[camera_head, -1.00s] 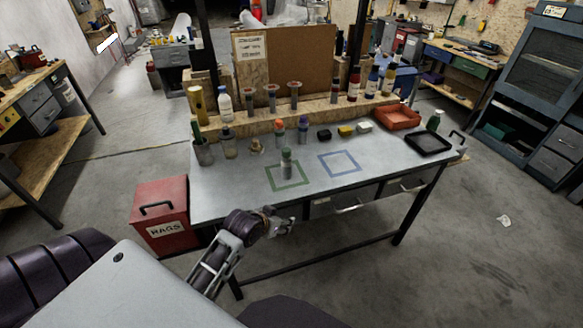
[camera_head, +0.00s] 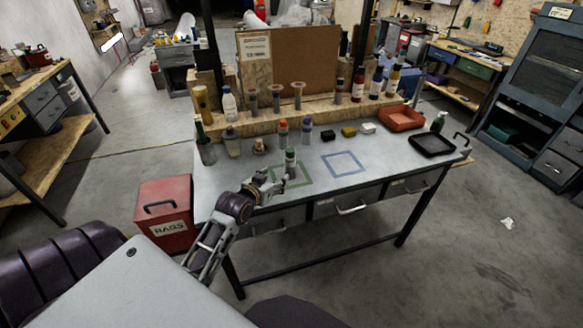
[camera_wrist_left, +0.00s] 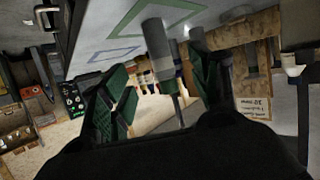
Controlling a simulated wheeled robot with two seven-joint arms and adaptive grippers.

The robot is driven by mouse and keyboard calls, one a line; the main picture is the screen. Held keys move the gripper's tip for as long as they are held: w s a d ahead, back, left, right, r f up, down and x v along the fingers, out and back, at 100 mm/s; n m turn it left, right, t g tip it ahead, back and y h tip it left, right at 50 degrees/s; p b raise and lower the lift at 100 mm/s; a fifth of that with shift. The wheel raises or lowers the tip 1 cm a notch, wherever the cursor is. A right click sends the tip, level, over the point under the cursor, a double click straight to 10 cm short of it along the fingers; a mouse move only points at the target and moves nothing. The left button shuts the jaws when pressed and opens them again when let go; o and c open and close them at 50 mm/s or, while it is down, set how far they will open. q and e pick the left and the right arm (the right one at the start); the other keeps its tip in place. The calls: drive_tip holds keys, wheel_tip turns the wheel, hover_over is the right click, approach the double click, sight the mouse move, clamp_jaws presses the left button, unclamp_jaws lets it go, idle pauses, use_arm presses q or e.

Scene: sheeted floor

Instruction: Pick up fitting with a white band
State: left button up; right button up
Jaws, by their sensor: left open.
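A small upright fitting (camera_head: 290,164), grey-green with a paler band, stands in the green square outline (camera_head: 308,181) on the workbench. It also shows in the left wrist view as a grey cylinder with a green section (camera_wrist_left: 158,48). My left gripper (camera_head: 277,185) is open, close to it on the near left side. In the wrist view the green-padded fingers of my left gripper (camera_wrist_left: 160,88) lie to either side of the fitting's line, with no contact visible. Its band is too small to read clearly. My right gripper is not in view.
An orange-topped bottle (camera_head: 283,131) and a purple-topped one (camera_head: 306,130) stand behind, near a brass-coloured piece (camera_head: 259,146). A blue square outline (camera_head: 343,174) is empty on the right. An orange tray (camera_head: 401,119) and a black tray (camera_head: 432,145) lie farther right.

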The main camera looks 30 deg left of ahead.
sight(288, 169)
use_arm(q)
drive_tip(key=shift+w, duration=0.15)
drive_tip(key=shift+x, duration=4.15)
drive_tip(key=shift+w+f, duration=0.1)
drive_tip(key=shift+w, duration=0.05)
drive_tip(key=shift+p+x, duration=0.3)
drive_tip(key=shift+x, duration=2.15)
drive_tip(key=c, duration=1.3)
